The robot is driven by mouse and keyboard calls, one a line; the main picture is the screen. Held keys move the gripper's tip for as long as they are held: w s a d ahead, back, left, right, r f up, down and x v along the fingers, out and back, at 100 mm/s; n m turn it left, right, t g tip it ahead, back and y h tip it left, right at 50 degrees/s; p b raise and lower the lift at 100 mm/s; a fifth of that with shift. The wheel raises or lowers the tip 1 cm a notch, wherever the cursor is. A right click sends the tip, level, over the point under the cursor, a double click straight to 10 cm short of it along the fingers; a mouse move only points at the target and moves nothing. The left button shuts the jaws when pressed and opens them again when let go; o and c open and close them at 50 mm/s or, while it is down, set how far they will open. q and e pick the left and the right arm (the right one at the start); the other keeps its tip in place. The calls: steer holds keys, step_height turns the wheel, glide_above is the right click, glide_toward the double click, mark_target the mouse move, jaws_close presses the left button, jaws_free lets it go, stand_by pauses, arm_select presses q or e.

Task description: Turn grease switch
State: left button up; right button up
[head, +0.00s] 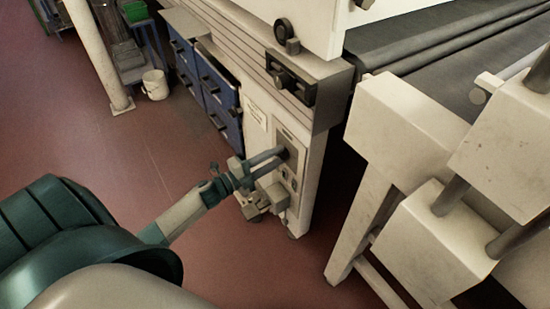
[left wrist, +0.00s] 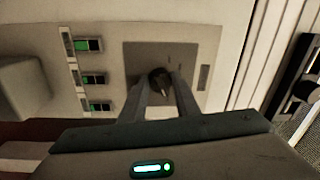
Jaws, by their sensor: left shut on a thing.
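The grease switch (left wrist: 159,82) is a dark round knob on a grey plate in the cream control panel. In the head view the panel (head: 291,152) is on the end of the white machine cabinet, and the knob is mostly hidden by the fingers. My left gripper (head: 281,154) reaches in from the left with its fingers at the panel. In the left wrist view the two fingers of my left gripper (left wrist: 160,84) are on either side of the knob, shut on it. My right gripper is not in view.
Several green-lit rocker switches (left wrist: 90,78) sit left of the knob plate. A box (head: 271,192) juts out below the knob. A cream frame (head: 405,130) stands right of the cabinet. Blue drawers (head: 218,100) and a white bucket (head: 155,85) are left. Red floor is clear at left.

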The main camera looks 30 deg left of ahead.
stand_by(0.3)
arm_select(q)
steer(key=o, duration=1)
steer(key=shift+o, duration=0.2)
steer(key=shift+s, duration=0.15)
steer(key=v, duration=1.7)
